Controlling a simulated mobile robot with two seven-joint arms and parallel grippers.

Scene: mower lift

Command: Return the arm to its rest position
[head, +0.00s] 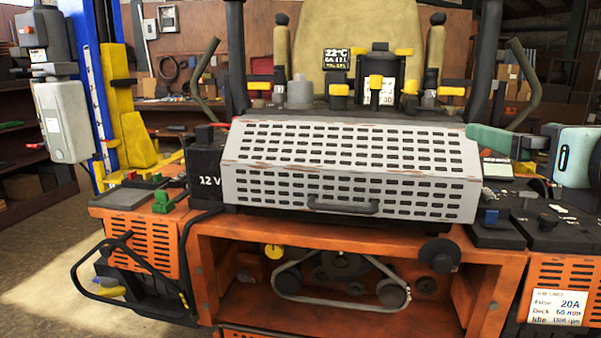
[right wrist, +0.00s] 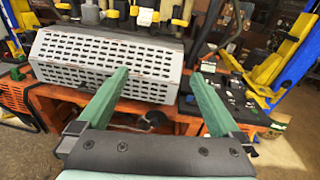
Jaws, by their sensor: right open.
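My right gripper (head: 492,138) comes in from the right edge in the head view, with a green finger beside the right end of the perforated grey cover (head: 350,160). In the right wrist view its two green fingers (right wrist: 165,70) stand wide apart with nothing between them. The same cover (right wrist: 105,65) lies beyond the fingers there. The cover sits closed-looking on the orange mower body (head: 210,265), with a dark handle (head: 343,207) on its front. Whether a finger touches the cover, I cannot tell. My left gripper is not in view.
A blue and yellow lift post (head: 97,95) with a pale box (head: 64,121) stands at the left. The seat (head: 358,40) and levers rise behind the cover. A black side panel (head: 545,225) lies below my right gripper. A belt (head: 340,285) shows in the open front bay.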

